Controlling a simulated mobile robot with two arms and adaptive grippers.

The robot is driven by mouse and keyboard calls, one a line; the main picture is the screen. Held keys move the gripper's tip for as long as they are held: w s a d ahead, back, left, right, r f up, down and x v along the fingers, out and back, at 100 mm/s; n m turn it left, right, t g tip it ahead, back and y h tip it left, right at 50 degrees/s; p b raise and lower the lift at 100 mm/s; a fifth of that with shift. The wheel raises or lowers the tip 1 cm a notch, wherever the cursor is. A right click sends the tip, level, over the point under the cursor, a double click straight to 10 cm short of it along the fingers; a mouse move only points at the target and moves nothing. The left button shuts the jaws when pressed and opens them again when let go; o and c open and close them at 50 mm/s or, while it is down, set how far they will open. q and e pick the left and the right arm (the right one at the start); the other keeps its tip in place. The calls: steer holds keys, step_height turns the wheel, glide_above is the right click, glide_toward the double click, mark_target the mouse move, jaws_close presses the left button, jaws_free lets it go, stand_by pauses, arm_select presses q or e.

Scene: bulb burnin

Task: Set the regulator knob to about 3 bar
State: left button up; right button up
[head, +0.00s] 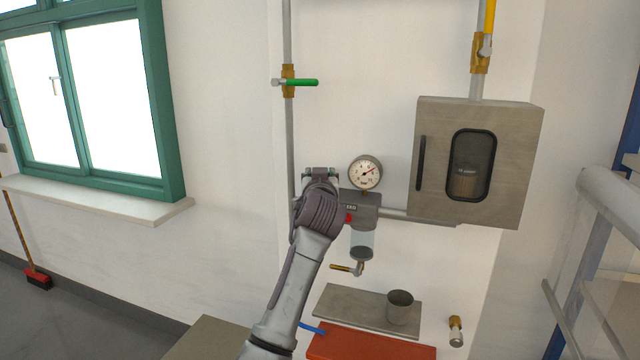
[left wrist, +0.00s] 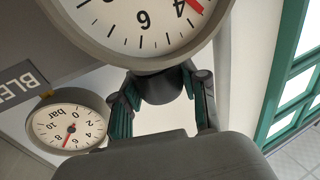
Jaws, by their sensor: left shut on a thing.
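My left gripper (head: 320,173) is at the wall pipework, left of the round pressure gauge (head: 365,173). In the left wrist view its two fingers (left wrist: 162,98) close on the sides of a dark knob (left wrist: 161,86) just below a large gauge (left wrist: 145,22). The large gauge is cut by the frame edge; its 6 and 4 show, with a red mark near the 4. A smaller bar gauge (left wrist: 72,127) appears upside down, its red needle apparently between 6 and 8. In the head view my gripper hides the knob. My right gripper is not in view.
A grey metal cabinet (head: 478,160) hangs to the right. A green lever valve (head: 300,82) is on the pipe above. Below are a clear bowl (head: 361,243), a shelf (head: 345,304) with a metal cup (head: 400,307), and a red box (head: 370,345).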

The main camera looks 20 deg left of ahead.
arm_select(q)
steer(key=shift+n+y, duration=0.3)
steer(key=shift+y, duration=0.2)
steer(key=o, duration=1.2)
steer(key=shift+c, duration=0.2)
steer(key=shift+s+d, duration=0.1)
steer(key=v, duration=1.1)
steer(key=shift+s+d+r, duration=0.2)
steer(key=shift+s, duration=0.2)
